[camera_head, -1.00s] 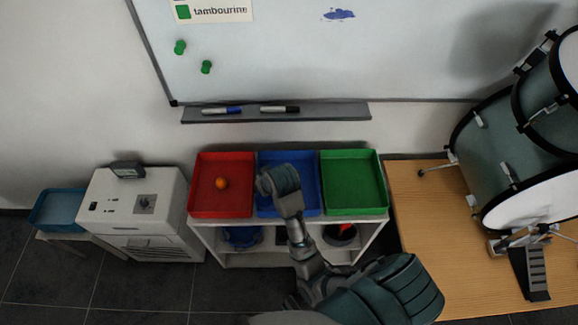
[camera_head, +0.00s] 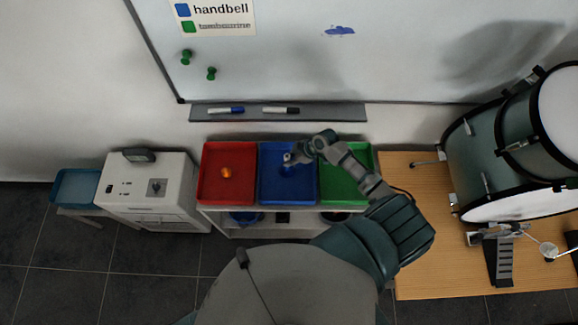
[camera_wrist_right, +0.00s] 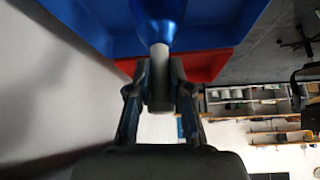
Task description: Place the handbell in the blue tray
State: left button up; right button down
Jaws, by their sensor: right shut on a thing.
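The handbell shows in the right wrist view with a shiny blue bell body (camera_wrist_right: 160,18), a pale collar and a dark handle (camera_wrist_right: 160,92). My right gripper (camera_wrist_right: 160,80) is shut on the handle. In the head view the right gripper (camera_head: 297,158) is over the blue tray (camera_head: 267,197), reaching in from the right. The bell is small and hard to make out there, blue against blue; I cannot tell whether it touches the tray floor. My left gripper is not in view.
The red tray (camera_head: 208,196), holding an orange object (camera_head: 227,173), is left of the blue one. The green tray (camera_head: 340,198) is at right, partly under my right arm. All stand on a white shelf below a whiteboard (camera_head: 400,60). Drums (camera_head: 500,165) stand at right.

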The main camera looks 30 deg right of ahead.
aim_at(285, 172)
jog(key=f, duration=0.4)
jog(key=shift+d+f, duration=0.2)
jog(key=shift+a+f, duration=0.15)
jog(key=shift+f, duration=0.05)
jog(key=shift+a, duration=0.25)
jog(key=shift+f, duration=0.15)
jog(key=c, duration=1.2)
grip_release()
jog(key=shift+o, duration=0.7)
jog(key=shift+d, duration=0.35)
